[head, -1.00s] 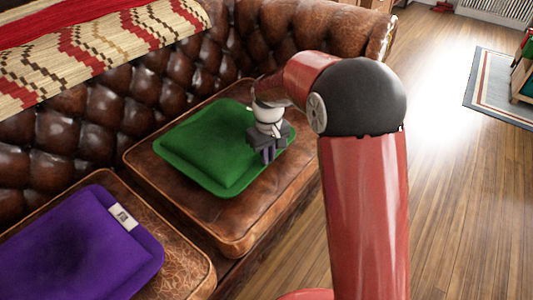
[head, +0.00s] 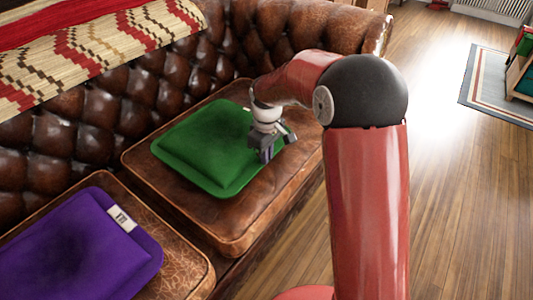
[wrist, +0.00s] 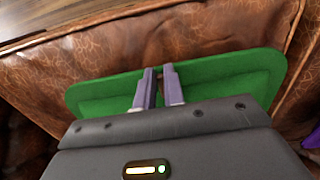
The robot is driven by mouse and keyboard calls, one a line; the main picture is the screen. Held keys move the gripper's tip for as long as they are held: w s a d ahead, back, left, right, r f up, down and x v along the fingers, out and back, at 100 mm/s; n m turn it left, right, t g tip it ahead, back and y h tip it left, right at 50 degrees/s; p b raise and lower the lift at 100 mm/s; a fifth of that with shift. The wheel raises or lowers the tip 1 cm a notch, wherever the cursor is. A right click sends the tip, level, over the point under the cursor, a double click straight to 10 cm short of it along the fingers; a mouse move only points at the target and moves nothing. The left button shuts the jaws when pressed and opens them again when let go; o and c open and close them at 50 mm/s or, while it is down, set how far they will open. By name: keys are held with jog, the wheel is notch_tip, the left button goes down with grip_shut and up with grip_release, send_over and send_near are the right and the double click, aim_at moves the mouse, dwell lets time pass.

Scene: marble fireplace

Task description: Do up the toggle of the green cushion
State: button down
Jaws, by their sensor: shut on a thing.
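The green cushion (head: 205,148) lies flat on the brown leather seat. It also shows in the wrist view (wrist: 225,68), with its flat border running across the picture. My gripper (head: 268,158) is over the cushion's right edge in the head view. In the wrist view my gripper's two purple-grey fingers (wrist: 158,82) reach over the border, with a narrow gap between them. A small dark brown bit, seemingly the toggle (wrist: 160,71), shows between the fingertips. The fingers and gripper body hide most of it. Whether it is through a loop cannot be told.
A purple cushion (head: 75,245) with a white tag lies on the seat at the lower left. The tufted sofa back (head: 100,125) rises behind, with a patterned throw (head: 105,45) over it. Wooden floor (head: 450,200) is open to the right.

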jog(key=c, duration=1.8)
grip_release()
jog(key=shift+o, duration=0.2)
notch_tip(320, 180, up, 8)
jog(key=shift+f, duration=0.1)
jog(key=s+d+r+m+t, duration=0.2)
jog(key=s+d+r+m, duration=0.3)
jog(key=s, duration=0.5)
jog(key=s+d+r+m+t, duration=0.2)
jog(key=s+d+r, duration=0.35)
jog(key=s, duration=0.35)
jog(key=s+d+f+m+t, duration=0.1)
jog(key=s+d+f+m, duration=0.1)
jog(key=s, duration=0.6)
jog(key=shift+s+d+f+m+t, duration=0.2)
jog(key=shift+d+f+m+t, duration=0.1)
jog(key=shift+d+m, duration=0.4)
